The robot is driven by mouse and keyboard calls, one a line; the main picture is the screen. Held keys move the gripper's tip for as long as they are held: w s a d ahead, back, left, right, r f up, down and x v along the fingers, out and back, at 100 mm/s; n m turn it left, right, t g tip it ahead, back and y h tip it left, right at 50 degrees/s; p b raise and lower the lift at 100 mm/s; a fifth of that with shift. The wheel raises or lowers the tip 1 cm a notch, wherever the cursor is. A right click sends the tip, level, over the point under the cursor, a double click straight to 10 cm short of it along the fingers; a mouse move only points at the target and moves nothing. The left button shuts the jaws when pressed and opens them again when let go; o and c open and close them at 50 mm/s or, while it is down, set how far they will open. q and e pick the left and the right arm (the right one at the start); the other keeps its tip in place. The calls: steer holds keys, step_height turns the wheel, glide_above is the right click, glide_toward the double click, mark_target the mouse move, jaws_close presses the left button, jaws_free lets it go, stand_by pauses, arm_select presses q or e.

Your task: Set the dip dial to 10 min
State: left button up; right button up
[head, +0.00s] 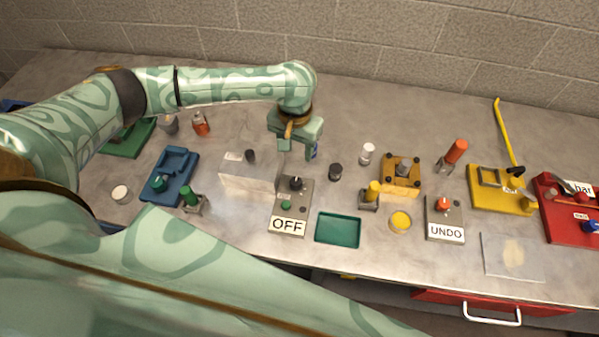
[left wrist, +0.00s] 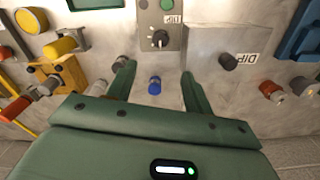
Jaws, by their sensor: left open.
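My left gripper (head: 309,152) is open above the bench, behind the dial in the head view. In the left wrist view its two fingers (left wrist: 158,75) are apart, with a small blue-topped piece (left wrist: 154,85) between them in the picture and the dial beyond the tips. My right gripper does not show.
A pale box (head: 250,180) with a black knob (head: 250,155) stands left of the dial plate. A loose black knob (head: 335,171) and white-topped piece (head: 367,153) stand to the right.

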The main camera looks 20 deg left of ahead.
arm_select(q)
steer(key=b, duration=0.2)
glide_above(296, 181)
step_height(296, 181, down, 7)
steer(key=shift+s, duration=0.15)
step_height(296, 181, down, 6)
steer(key=shift+f+b, duration=0.25)
steer(key=shift+b, duration=0.75)
steer(key=shift+f, duration=0.6)
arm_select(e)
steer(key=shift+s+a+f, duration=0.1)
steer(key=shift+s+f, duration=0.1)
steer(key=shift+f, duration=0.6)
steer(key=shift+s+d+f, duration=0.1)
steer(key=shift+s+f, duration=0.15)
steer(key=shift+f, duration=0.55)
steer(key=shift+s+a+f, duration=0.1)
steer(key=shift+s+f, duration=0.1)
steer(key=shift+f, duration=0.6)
